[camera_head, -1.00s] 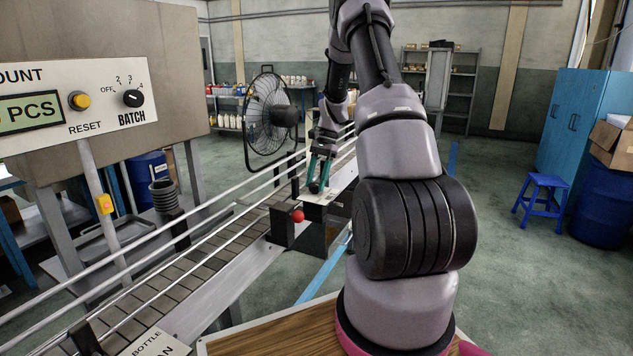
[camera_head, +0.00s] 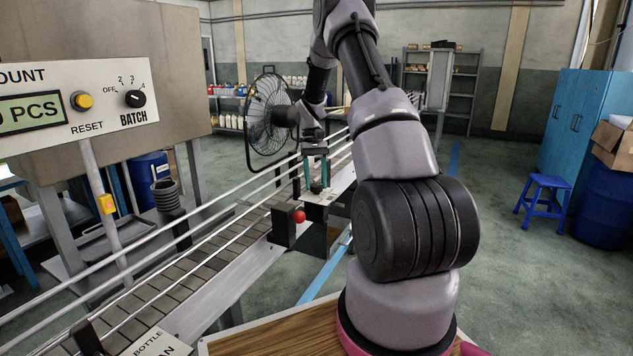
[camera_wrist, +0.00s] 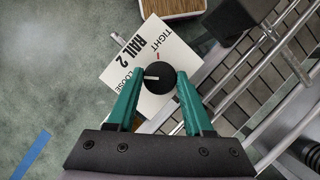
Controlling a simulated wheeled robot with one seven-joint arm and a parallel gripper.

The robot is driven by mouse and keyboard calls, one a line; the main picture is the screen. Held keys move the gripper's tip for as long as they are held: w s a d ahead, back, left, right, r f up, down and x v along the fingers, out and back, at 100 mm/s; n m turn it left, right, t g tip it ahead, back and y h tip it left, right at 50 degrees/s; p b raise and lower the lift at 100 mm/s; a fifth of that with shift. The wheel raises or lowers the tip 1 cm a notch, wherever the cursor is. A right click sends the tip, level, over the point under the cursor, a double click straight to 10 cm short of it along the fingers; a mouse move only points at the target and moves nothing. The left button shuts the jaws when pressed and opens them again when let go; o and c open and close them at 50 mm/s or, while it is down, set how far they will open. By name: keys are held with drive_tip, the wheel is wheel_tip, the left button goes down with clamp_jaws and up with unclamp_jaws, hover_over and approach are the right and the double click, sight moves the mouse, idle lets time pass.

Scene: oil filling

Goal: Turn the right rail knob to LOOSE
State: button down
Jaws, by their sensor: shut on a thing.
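The rail knob (camera_wrist: 163,80) is round and black with a white pointer line, on a white plate (camera_wrist: 150,103) marked RAIL 2, TIGHT and LOOSE. In the wrist view, the pointer is toward the left, on the side of the word LOOSE, and a red tick stands near TIGHT. My gripper (camera_wrist: 161,77) is shut on the knob, with one green finger on each side. In the head view, my gripper (camera_head: 317,184) reaches down onto the knob beside the conveyor; the knob is small and partly hidden there.
The conveyor (camera_head: 180,295) with its white guide rails runs along the left. A red ball-ended handle (camera_head: 299,216) on a black block stands close to my gripper. A black fan (camera_head: 268,115) stands behind.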

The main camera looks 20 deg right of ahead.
drive_tip(key=shift+n+h, duration=0.3)
drive_tip(key=shift+n, duration=0.3)
drive_tip(key=shift+c, duration=1.5)
unclamp_jaws()
drive_tip(key=v, duration=1)
drive_tip(key=shift+w+r, duration=0.2)
drive_tip(key=shift+r, duration=0.15)
